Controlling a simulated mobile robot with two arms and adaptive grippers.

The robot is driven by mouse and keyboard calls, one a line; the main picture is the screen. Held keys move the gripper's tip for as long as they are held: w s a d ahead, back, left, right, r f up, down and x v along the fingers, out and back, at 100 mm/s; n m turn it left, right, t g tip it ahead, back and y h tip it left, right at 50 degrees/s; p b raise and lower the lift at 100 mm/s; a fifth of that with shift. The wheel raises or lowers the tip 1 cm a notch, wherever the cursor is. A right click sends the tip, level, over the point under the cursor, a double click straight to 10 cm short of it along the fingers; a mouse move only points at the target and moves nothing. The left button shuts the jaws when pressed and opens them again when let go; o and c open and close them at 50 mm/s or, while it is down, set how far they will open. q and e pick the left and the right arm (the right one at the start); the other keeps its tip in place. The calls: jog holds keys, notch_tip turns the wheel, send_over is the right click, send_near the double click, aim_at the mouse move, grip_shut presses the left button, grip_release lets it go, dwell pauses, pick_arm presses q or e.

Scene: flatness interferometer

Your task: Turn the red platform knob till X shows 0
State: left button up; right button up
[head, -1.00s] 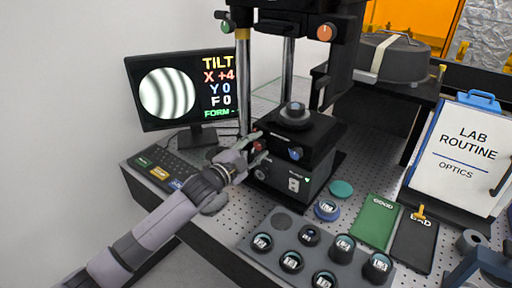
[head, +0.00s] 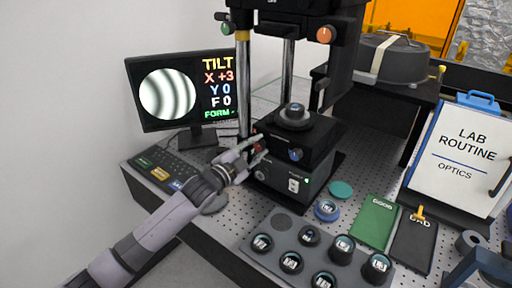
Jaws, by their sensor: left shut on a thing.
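The red platform knob (head: 258,148) is on the left side of the front of the black platform (head: 305,135). My left gripper (head: 256,152) is shut on the red knob and hides part of it. The monitor (head: 190,92) stands behind at the left. It reads TILT, X +3, Y 0, F 0, with a FORM line below, and a round picture of slightly curved dark and light fringes (head: 167,93). A blue knob (head: 295,155) is on the same platform front, to the right of my gripper. My right gripper is not in view.
A grey tray (head: 270,250) with several round parts, a green GOOD mat (head: 374,222) and a dark BAD mat (head: 414,245) lie at the front right. A LAB ROUTINE clipboard (head: 462,150) stands at the right.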

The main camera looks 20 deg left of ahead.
pick_arm(q)
jog(key=n+p, duration=0.1)
jog(key=n, duration=0.4)
jog(key=shift+p, duration=0.35)
jog(key=shift+n+p, duration=0.35)
jog(key=shift+n, duration=1.15)
jog(key=o, duration=1.2)
jog(key=v, duration=1.2)
